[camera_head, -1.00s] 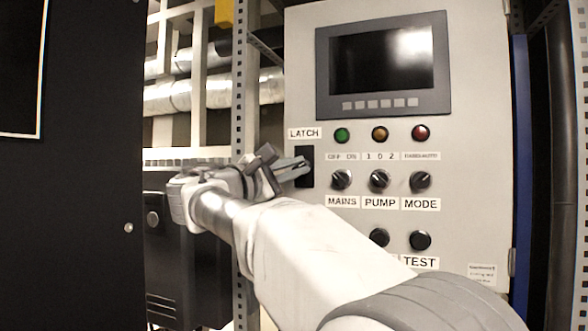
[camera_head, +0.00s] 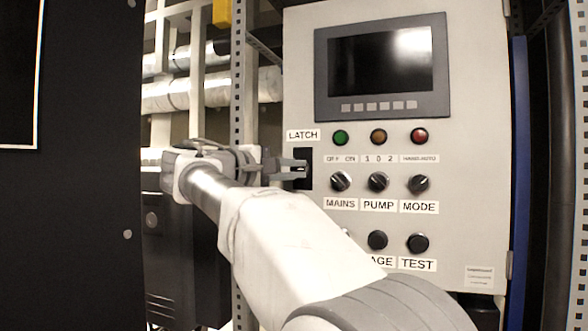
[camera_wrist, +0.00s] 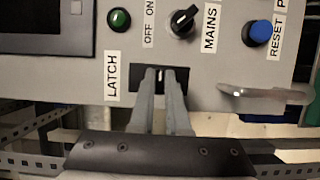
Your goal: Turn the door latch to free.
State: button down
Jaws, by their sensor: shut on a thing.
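The door latch (camera_head: 303,157) is a black plate at the left edge of the grey cabinet door, under the label LATCH. It also shows in the wrist view (camera_wrist: 139,84), where the picture is turned on its side. My gripper (camera_head: 299,170) reaches it from the left, with its fingers about level. In the wrist view my gripper (camera_wrist: 160,74) has its two grey fingertips close together over the plate, shut on the small latch piece between them. A thin pale mark shows between the tips. The fingers hide most of the latch piece, so its exact angle is hard to tell.
The cabinet door (camera_head: 470,90) carries a dark screen (camera_head: 380,68), lamps, the MAINS knob (camera_head: 340,182) and other knobs close to the right of the latch. A perforated upright post (camera_head: 238,100) stands just left of the door. A black panel (camera_head: 70,200) fills the far left.

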dwell(0.3)
jog(key=c, duration=0.9)
grip_release()
